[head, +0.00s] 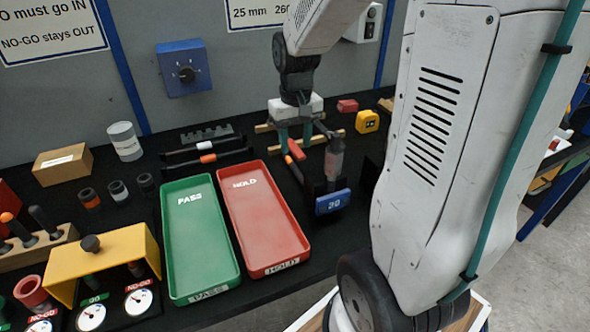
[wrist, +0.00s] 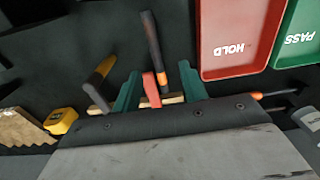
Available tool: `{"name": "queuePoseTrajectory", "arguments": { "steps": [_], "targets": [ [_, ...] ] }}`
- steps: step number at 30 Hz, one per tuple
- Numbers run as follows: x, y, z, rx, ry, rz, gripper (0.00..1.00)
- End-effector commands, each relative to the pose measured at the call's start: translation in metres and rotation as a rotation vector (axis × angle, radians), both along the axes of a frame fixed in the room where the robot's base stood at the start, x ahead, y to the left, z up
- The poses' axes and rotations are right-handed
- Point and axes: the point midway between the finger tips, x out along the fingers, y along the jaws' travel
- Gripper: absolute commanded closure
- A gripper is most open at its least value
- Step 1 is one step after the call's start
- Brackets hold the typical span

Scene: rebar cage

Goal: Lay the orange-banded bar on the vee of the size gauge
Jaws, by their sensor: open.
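My gripper (head: 295,130) hangs open with green fingers over the bench, right of the red tray's far end. In the wrist view its fingers (wrist: 158,90) stand apart, with nothing clearly held. I cannot tell which bar the task names. A dark stand with a blue "20" label (head: 332,202) looks like the size gauge; its vee is not clear.
The red HOLD tray (head: 262,220) and green PASS tray (head: 203,240) lie left of the gripper. A yellow tape measure (head: 367,121) lies behind. A yellow gauge block (head: 105,258) stands at front left.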

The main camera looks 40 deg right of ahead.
Motion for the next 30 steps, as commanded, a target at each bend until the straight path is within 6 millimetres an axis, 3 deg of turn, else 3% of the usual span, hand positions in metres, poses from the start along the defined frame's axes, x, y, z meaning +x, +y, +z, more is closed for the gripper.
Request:
{"name": "queuePoseTrajectory", "arguments": {
  "steps": [6,21,30],
  "targets": [
    [0.01,-0.016,-0.02,0.003,0.008,-0.021,0.57],
    [0.017,-0.016,-0.084,0.004,0.009,-0.02,0.57],
    [0.018,-0.016,-0.093,0.003,0.006,-0.02,0.57]
  ]
}}
